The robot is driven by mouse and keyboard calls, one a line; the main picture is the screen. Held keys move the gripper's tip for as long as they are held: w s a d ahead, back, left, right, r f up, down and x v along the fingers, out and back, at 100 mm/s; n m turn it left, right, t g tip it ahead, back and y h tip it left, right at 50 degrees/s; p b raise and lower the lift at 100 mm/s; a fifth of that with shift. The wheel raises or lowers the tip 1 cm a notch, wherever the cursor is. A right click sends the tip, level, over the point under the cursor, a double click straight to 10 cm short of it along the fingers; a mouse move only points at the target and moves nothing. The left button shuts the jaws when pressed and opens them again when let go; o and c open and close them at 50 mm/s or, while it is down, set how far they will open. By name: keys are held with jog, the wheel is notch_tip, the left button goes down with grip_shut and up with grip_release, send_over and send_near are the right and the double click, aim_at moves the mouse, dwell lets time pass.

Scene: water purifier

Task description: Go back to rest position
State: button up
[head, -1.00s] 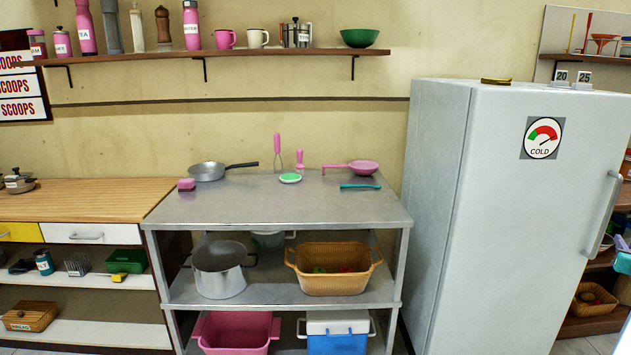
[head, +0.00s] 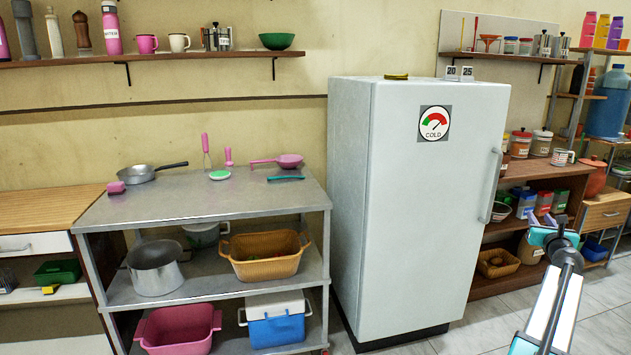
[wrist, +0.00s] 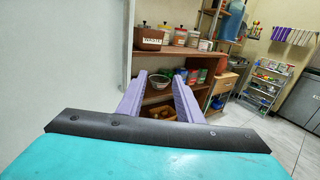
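My gripper (wrist: 160,78) shows in the wrist view as two purple fingers with a clear gap between them. It is open and empty, pointing toward the wooden shelf unit. In the head view my arm is at the lower right, in front of the shelves and over the floor. The gripper's fingers are not clear there. A large blue water jug (head: 607,105) stands on the shelving at the far right of the head view, beyond my arm. My gripper touches nothing that I can see.
A white fridge (head: 415,200) stands left of my arm, its door shut. A metal table (head: 215,205) with pans and pink utensils is further left. A wooden shelf (head: 490,285) with jars and a basket is behind my arm. Tiled floor (head: 600,320) is open at the lower right.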

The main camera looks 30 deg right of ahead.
jog(key=w+a+f+m+g+p, duration=0.3)
jog(key=w+a+f+m+p, duration=0.2)
jog(key=w+a+f+m, duration=0.9)
jog(key=w+a+f+m+g+y+p, duration=0.1)
jog(key=a+f+m+g+y+p, duration=0.15)
jog(key=a+f, duration=1.1)
jog(key=w+a+f+m+g+y+p, duration=0.1)
jog(key=a+f+m+g+y, duration=0.15)
jog(key=a+f, duration=1.05)
jog(key=s+a+f+m+g+y+p, duration=0.1)
jog(key=s+a+f, duration=0.25)
jog(key=a, duration=0.55)
jog(key=s+a+f+m+g+y+p, duration=0.2)
jog(key=s+a, duration=0.2)
jog(key=a, duration=0.5)
jog(key=s+a+f+m+g+y+p, duration=0.15)
jog(key=s+a, duration=0.25)
jog(key=a, duration=0.5)
jog(key=s+a+m+g+y+p, duration=0.2)
jog(key=s+a+g, duration=0.3)
jog(key=s+a, duration=1.6)
jog(key=shift+s+a+f+m+y+p, duration=0.35)
jog(key=shift+a+f+m+y, duration=0.15)
jog(key=shift+m+y, duration=0.2)
